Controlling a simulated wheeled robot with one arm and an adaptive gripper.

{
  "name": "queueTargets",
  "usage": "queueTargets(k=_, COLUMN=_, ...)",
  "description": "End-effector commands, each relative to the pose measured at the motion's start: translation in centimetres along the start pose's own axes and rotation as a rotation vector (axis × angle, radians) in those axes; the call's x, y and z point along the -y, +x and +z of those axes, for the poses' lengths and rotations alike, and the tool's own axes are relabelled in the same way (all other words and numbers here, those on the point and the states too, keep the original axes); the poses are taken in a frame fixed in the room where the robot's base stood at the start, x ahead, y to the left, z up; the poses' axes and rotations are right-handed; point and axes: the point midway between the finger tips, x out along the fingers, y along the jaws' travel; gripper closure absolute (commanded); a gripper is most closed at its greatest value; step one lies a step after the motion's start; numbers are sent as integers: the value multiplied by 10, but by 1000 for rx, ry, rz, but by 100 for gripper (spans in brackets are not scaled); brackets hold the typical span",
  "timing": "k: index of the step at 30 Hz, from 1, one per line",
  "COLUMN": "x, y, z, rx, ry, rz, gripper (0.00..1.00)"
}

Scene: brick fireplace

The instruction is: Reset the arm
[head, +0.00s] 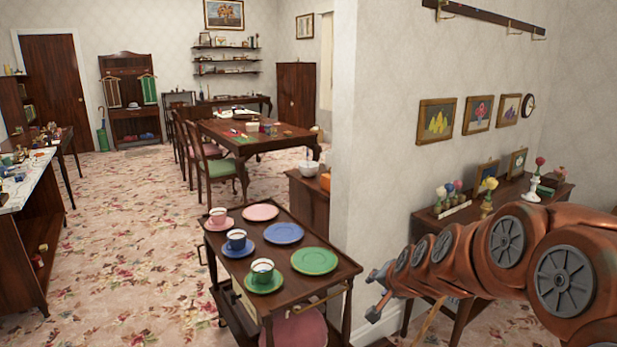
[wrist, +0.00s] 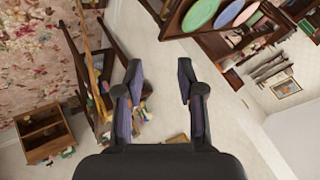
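My gripper (head: 375,291) is at the lower middle-right of the head view, at the end of my copper-coloured arm, which reaches in from the right. It is just right of the tea trolley (head: 345,272), in front of the wall corner. In the wrist view my gripper (wrist: 158,80) has its two fingers apart with nothing between them. The wrist view is strongly tilted, with pale wall behind the fingers. I cannot tell whether the arm touches the side table (head: 422,222) behind it.
The trolley carries pink, blue and green cups and plates, including a green plate (head: 314,260). The side table holds flower vases and small frames. A dining table (head: 285,143) with chairs stands farther back. Floral carpet (head: 130,240) is open at left.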

Motion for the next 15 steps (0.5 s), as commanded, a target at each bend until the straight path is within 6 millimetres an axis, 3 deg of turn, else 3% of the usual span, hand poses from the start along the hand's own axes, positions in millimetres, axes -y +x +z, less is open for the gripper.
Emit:
queueTargets(k=1, x=2, y=-17, z=15, rx=45, ry=-44, rz=9, gripper=62)
queueTargets(k=8, x=-21, y=-85, z=93, rx=274, ry=-241, rz=93, gripper=62)
queueTargets(k=15, x=-71, y=-166, z=164, rx=505, ry=-414, rz=216, gripper=62)
